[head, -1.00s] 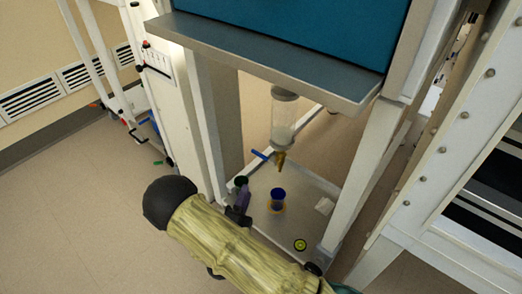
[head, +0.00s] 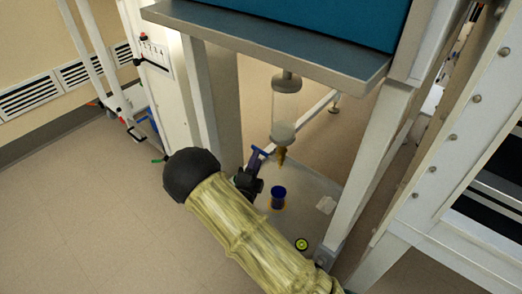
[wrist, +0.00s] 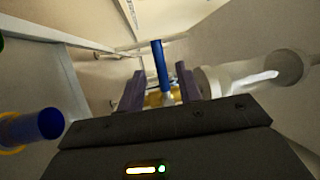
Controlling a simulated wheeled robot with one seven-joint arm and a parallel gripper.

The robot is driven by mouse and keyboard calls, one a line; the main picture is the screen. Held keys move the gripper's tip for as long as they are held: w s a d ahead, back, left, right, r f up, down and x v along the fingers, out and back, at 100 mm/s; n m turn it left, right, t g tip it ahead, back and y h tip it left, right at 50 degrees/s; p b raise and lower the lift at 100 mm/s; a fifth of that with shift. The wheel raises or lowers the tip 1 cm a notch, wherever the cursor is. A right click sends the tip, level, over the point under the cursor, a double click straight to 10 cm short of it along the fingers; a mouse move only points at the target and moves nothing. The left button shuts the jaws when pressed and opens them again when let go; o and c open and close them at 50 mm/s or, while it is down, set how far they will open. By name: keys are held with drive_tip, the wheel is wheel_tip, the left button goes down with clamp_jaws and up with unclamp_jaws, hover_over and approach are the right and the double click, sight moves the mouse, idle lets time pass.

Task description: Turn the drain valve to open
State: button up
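The drain valve has a brass body (head: 281,155) under a clear cylinder (head: 284,112) and a blue lever handle (head: 262,152) pointing left. In the wrist view the blue handle (wrist: 161,62) stands up between the two dark fingers of my gripper (wrist: 160,78), with part of the brass body (wrist: 154,99) behind and between them. The fingers are apart, with gaps on both sides of the handle.
A blue cup (head: 278,196) stands on the tray below the valve.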

drive_tip(key=b+x, duration=0.1)
drive_tip(key=x, duration=0.5)
drive_tip(key=shift+w+b, duration=0.15)
drive_tip(key=shift+b, duration=0.25)
clamp_jaws()
